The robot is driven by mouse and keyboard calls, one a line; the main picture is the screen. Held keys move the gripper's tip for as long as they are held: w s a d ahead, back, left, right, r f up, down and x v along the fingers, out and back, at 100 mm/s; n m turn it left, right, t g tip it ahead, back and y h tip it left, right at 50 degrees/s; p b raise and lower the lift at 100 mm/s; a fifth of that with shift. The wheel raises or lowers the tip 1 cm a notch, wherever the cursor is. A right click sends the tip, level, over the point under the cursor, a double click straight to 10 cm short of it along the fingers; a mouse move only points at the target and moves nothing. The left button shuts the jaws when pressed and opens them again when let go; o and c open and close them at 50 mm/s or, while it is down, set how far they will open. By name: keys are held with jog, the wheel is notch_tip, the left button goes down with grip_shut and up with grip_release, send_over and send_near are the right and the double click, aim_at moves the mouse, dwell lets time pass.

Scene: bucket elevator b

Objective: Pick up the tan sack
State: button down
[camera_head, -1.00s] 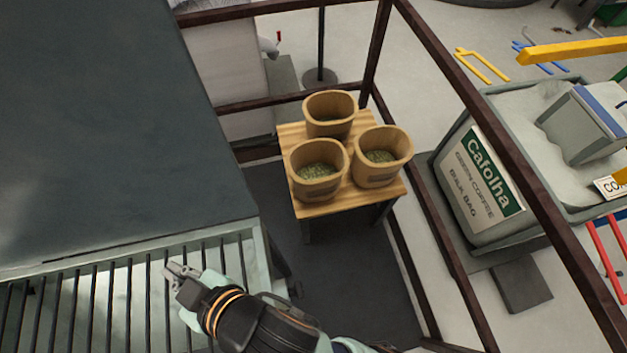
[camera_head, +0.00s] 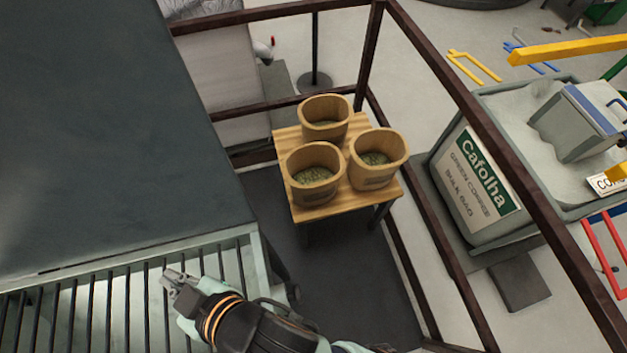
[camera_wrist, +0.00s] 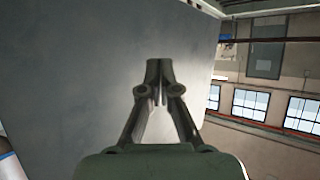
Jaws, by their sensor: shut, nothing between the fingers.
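The head view shows three open tan containers with green beans inside: a back one (camera_head: 325,131), a front left one (camera_head: 313,192) and a right one (camera_head: 377,178). They look like stiff tubs or sacks, and I cannot tell which is the tan sack. They stand on a small wooden table (camera_head: 330,213). My gripper (camera_head: 168,277) is over the slatted grate, to the left of and apart from the table. In the wrist view my gripper (camera_wrist: 158,68) is shut and empty, facing a plain grey panel (camera_wrist: 90,70).
A metal grate (camera_head: 130,300) lies under my gripper, with a large dark panel (camera_head: 90,120) behind it. Brown rails (camera_head: 490,160) enclose the table. Dark floor (camera_head: 350,280) is clear in front of the table.

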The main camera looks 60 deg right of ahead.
jog(key=c, duration=1.9)
grip_release()
jog(key=o, duration=0.6)
jog(key=shift+o, duration=0.2)
